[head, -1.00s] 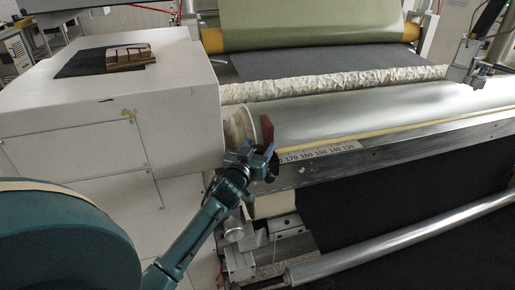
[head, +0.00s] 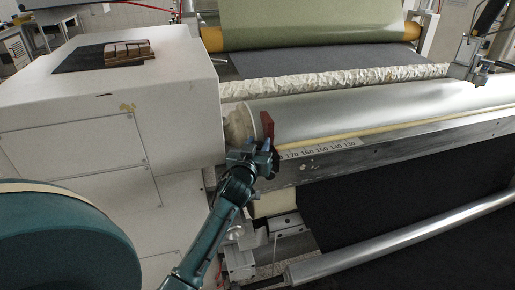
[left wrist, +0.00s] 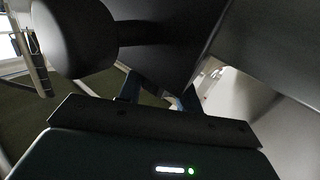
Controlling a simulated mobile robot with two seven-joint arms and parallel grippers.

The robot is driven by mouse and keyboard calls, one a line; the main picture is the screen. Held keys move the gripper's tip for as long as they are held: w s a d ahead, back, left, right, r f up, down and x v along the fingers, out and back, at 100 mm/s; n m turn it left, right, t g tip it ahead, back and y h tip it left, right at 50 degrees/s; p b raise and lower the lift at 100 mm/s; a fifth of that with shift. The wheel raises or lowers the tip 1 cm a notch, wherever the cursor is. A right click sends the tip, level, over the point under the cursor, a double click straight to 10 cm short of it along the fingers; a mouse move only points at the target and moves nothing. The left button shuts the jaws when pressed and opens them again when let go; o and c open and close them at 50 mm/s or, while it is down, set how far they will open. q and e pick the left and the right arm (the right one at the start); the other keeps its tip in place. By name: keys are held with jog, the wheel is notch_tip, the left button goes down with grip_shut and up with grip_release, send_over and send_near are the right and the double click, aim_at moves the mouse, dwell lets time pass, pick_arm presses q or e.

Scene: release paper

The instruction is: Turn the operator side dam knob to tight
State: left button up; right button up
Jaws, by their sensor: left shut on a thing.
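The red side dam plate (head: 267,127) stands upright at the left end of the metal roller, beside the cream round roller end. My left gripper (head: 264,158) is just below and in front of it, shut on the dam knob, which its fingers mostly hide in the head view. In the left wrist view, a dark rounded knob-like part (left wrist: 75,38) with a short stem joins a dark body close to the camera. The gripper fingers (left wrist: 160,95) reach in under that body, and their tips are hidden. My right gripper is not in view.
A scale strip (head: 320,148) and metal rail (head: 400,150) run right from the gripper. A lower silver roller (head: 390,245) crosses in front of black material.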

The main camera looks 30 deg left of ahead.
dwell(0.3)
pick_arm(q)
jog(key=o, duration=1)
jog(key=shift+s, duration=0.15)
jog(key=b+v, duration=0.1)
jog(key=v, duration=1.2)
jog(key=shift+d, duration=0.15)
jog(key=s+d+f+m+g+h+p, duration=0.1)
jog(key=s+d+f+m+g+h, duration=0.1)
jog(key=s+d+f, duration=0.3)
jog(key=s+d+f+m+g+h, duration=0.2)
jog(key=s+d+f+h, duration=0.1)
jog(key=s+d+f, duration=0.2)
jog(key=s+d+f+m+g+h+p, duration=0.1)
jog(key=s+d+f+m+g+h, duration=0.1)
jog(key=s+d+f, duration=0.3)
jog(key=shift+s+d+f+m+g+h+p, duration=0.2)
jog(key=shift+d+f+m+h, duration=0.15)
jog(key=shift+d+f, duration=0.45)
jog(key=shift+s+d+f+m+g+h+p, duration=0.2)
jog(key=shift+d+f+h, duration=0.3)
jog(key=shift+f, duration=0.35)
